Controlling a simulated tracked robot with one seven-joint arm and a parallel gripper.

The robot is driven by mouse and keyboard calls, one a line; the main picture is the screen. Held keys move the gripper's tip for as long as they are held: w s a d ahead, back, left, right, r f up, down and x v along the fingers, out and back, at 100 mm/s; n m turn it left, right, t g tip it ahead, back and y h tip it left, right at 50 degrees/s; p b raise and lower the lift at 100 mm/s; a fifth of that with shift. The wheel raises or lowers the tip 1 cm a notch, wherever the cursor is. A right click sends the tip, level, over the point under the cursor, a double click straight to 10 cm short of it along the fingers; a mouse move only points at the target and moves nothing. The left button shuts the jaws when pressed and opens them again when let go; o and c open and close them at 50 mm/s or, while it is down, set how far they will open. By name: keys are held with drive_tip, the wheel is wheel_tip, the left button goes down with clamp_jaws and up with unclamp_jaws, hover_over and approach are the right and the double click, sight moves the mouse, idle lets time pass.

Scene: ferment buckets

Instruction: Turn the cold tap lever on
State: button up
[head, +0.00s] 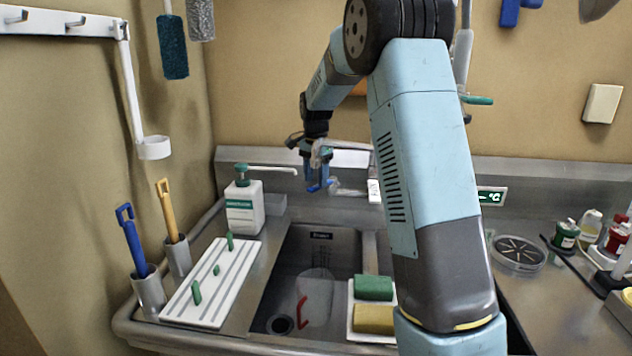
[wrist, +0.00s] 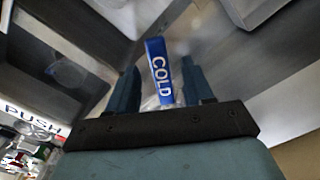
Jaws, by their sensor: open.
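The cold tap lever is a blue bar marked COLD; it shows in the wrist view (wrist: 159,72) and as a small blue piece in the head view (head: 322,187). It stands between the two fingers of my gripper (wrist: 160,80), with a gap on each side. My gripper is open. In the head view my gripper (head: 317,172) points down at the tap behind the sink. The arm and gripper hide much of the tap body.
The sink (head: 330,265) lies below the tap, with a clear jug and a red item in it. A soap bottle (head: 244,208) stands left of the tap. Sponges (head: 373,288) sit on a white tray at the sink's right. A white ribbed board (head: 212,283) lies to the left.

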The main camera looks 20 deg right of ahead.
drive_tip(key=shift+f, duration=0.85)
clamp_jaws()
